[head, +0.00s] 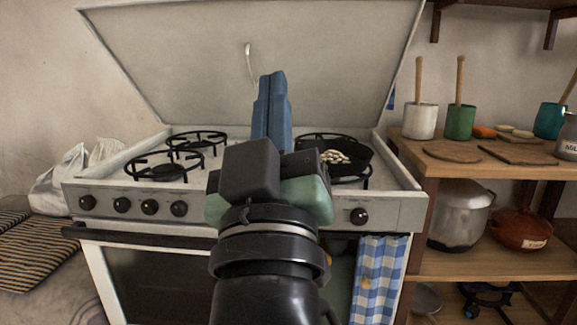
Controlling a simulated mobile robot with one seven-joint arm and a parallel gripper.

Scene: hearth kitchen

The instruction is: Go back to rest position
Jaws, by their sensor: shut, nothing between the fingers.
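My gripper (272,82) is in the middle of the head view, its blue fingers together and pointing up and away, in front of the stove. It is shut and I see nothing between the fingers. It appears over the middle of the white stove (100,188), between the left and right burners. A dark pan (357,157) with pale pieces (334,156) in it sits on the right burners, to the right of my gripper. My wrist and arm hide the stove's front middle and some of its knobs.
The raised stove lid (330,60) stands behind the burners. At right, a wooden shelf (450,265) holds white (420,122) and green (460,123) containers, boards (452,150), a big pot (458,215) and a red-brown pot (521,229). Striped cushions (40,252) lie at left.

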